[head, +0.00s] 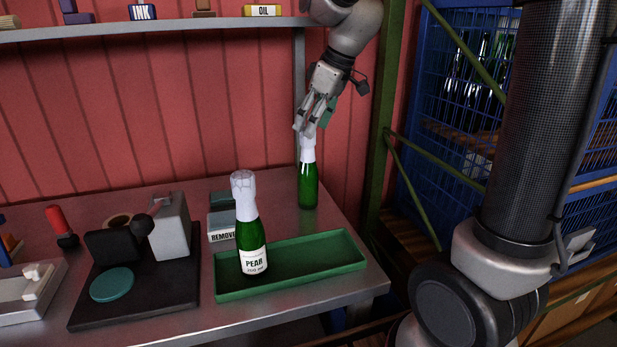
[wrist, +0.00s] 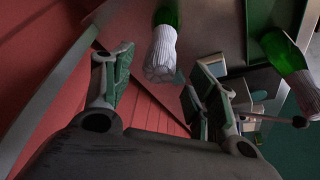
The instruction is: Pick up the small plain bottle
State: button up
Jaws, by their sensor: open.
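The small plain bottle (head: 308,187) is green glass with a white foil top and no label that I can see. It stands upright at the back right of the table. My gripper (head: 305,128) comes down from above, with its fingertips at the bottle's foil top. In the wrist view the plain bottle (wrist: 163,45) lies between and a little beyond the two open fingers (wrist: 160,75). I cannot tell whether a finger touches the foil.
A labelled PEAR bottle (head: 253,260) with a white foil top stands in the green tray (head: 320,262); it also shows in the wrist view (wrist: 285,55). A black-based device (head: 140,300) stands left. A shelf (head: 200,27) runs above. A green post (head: 385,110) rises right of my gripper.

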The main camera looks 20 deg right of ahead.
jog(key=x, duration=0.4)
grip_shut()
